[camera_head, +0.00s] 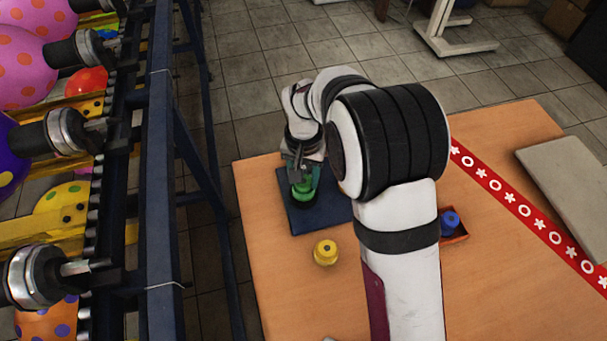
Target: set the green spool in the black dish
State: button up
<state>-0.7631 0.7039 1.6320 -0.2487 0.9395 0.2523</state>
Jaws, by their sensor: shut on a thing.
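The green spool (303,190) is between the jaws of my gripper (303,178), which is shut on it. The gripper points down over a dark blue square mat (322,220) on the wooden table. The spool shows against the mat; I cannot tell whether it touches it or is held just above it. I cannot make out a black dish; my arm hides part of the table to the right of the mat.
A yellow spool (326,252) stands on the table (280,300) in front of the mat. A blue spool (450,220) sits in an orange-red tray (457,238), partly behind my arm. A red patterned strip (510,196) and grey board (575,185) lie right. A balloon rack (160,200) stands left.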

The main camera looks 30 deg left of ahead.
jog(key=shift+f, duration=1)
dwell(0.7)
jog(key=o, duration=1.2)
notch_tip(320, 180, up, 16)
jog(key=s+d+r+m+y, duration=0.15)
jog(key=s+d, duration=0.25)
jog(key=d, duration=0.6)
jog(key=s+d+r+m+h, duration=0.1)
jog(key=s+d+r+m, duration=0.2)
jog(key=d, duration=0.7)
jog(key=s+d+f+m, duration=0.2)
jog(key=s+d, duration=0.1)
jog(key=s, duration=0.3)
jog(key=s+d+f+m+y, duration=0.1)
jog(key=s+d+f+m, duration=0.1)
jog(key=s+d, duration=0.2)
jog(key=shift+s, duration=1)
